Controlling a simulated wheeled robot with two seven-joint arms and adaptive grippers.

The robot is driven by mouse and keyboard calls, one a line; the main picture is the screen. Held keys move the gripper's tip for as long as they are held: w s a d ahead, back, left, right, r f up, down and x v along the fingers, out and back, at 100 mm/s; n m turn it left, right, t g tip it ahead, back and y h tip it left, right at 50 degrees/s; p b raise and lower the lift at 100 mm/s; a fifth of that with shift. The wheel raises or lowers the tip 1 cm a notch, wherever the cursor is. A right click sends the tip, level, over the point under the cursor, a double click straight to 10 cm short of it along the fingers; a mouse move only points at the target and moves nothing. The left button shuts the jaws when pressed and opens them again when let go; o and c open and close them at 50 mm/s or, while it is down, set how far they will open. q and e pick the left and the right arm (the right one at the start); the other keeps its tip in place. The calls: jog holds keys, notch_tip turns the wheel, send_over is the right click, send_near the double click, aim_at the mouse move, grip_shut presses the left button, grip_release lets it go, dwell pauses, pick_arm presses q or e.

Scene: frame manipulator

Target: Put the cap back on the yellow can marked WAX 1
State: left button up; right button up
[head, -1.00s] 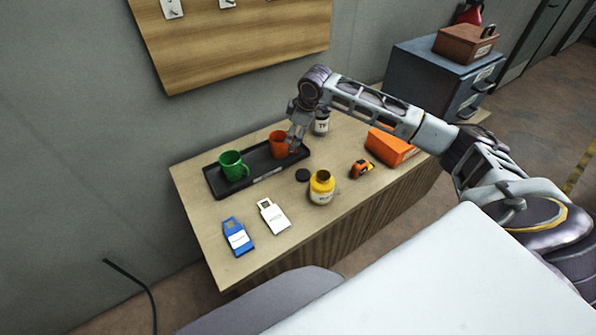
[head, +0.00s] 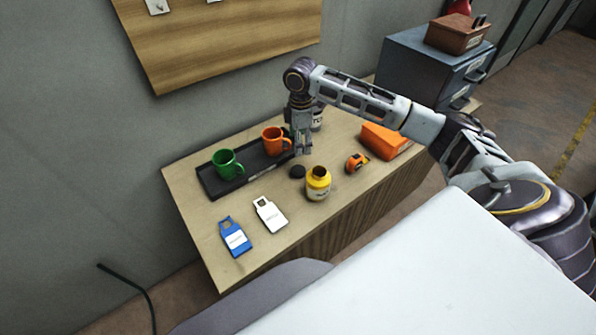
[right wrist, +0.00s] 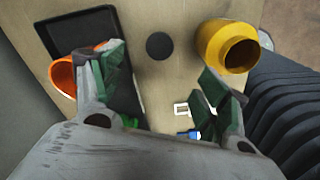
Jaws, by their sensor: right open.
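The yellow can (head: 318,185) stands upright and uncapped on the wooden table, its dark mouth facing up. Its label is too small to read in full. It also shows in the right wrist view (right wrist: 228,47). The black round cap (head: 297,171) lies flat on the table just left of the can, apart from it; in the right wrist view the cap (right wrist: 159,46) sits between the can and the tray. My right gripper (head: 303,152) points down above the table, just behind the cap. In the right wrist view its fingers (right wrist: 165,88) are spread and empty. My left gripper is not in view.
A black tray (head: 212,185) holds a green mug (head: 228,164) and an orange mug (head: 275,141). A white tag (head: 269,214), a blue tag (head: 236,237), a tape measure (head: 357,162) and an orange box (head: 386,141) lie around. A white bottle (head: 317,119) stands behind my right gripper.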

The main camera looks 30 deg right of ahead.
jog(key=shift+s+n, duration=0.1)
jog(key=shift+n, duration=0.2)
send_over(298, 170)
jog(key=shift+s+d+f, duration=0.1)
jog(key=shift+d+f, duration=0.05)
jog(key=shift+f, duration=2)
jog(key=shift+s+d+f, duration=0.1)
jog(key=shift+d+f, duration=0.05)
jog(key=shift+f, duration=2)
jog(key=shift+w+a+f+p, duration=0.1)
jog(key=shift+f+p, duration=0.15)
jog(key=shift+f, duration=0.6)
jog(key=shift+s+a+f+p, duration=0.1)
jog(key=shift+f+p, duration=0.1)
jog(key=shift+f, duration=0.7)
jog(key=shift+w+a+f+p, duration=0.1)
jog(key=shift+f+p, duration=0.15)
jog(key=shift+f, duration=0.6)
jog(key=c, duration=0.8)
jog(key=shift+o, duration=0.2)
